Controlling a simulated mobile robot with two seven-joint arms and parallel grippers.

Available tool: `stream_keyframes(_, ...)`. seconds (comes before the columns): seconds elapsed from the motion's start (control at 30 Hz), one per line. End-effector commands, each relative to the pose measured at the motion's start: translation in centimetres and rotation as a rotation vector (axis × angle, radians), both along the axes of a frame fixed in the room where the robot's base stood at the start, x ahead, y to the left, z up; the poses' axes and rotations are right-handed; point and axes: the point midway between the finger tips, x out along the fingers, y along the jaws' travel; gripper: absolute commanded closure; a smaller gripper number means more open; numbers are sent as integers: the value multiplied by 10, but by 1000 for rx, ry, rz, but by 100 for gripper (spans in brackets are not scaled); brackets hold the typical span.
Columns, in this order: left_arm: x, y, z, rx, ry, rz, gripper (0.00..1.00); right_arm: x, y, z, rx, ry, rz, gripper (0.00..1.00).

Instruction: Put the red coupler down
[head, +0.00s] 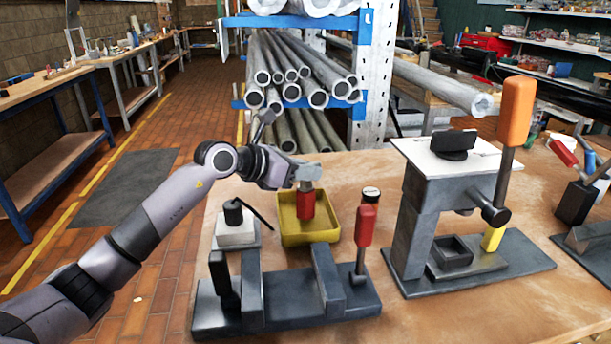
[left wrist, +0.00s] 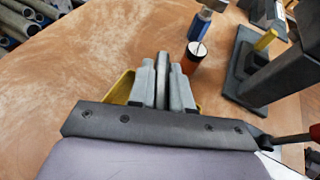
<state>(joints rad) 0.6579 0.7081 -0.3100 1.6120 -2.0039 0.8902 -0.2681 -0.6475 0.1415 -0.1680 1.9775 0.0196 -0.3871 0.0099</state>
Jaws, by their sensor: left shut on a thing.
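The red coupler (head: 306,206) is upright inside the outline of the yellow tray (head: 291,240) in the head view. My left gripper (head: 305,186) comes down over it from above and is shut on its upper part. I cannot tell whether the coupler's lower end touches the tray floor. In the left wrist view the fingers of my left gripper (left wrist: 163,80) point away over the yellow tray (left wrist: 121,88), whose edges show on both sides. My right gripper is not in view.
A dark fixture (head: 290,317) with a red-handled lever (head: 366,226) stands in front of the tray. A white block with a black knob (head: 236,232) is left of it. A press (head: 412,215) with an orange handle (head: 516,110) stands right. An orange can (left wrist: 193,62) is close beyond the tray.

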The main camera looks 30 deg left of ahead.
Motion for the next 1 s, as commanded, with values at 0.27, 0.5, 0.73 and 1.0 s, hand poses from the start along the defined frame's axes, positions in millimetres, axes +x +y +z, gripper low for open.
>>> stream_keyframes(0.27, 0, 0, -11, -1, -7, 1, 100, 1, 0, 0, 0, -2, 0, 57)
stream_keyframes(0.5, 0, 0, -15, 0, -1, 1, 56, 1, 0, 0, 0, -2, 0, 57)
stream_keyframes(0.73, 0, 0, -15, -1, -1, 0, 56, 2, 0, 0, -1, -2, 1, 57)
stream_keyframes(1.0, -11, 8, -8, 0, -1, 3, 56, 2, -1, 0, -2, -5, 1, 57)
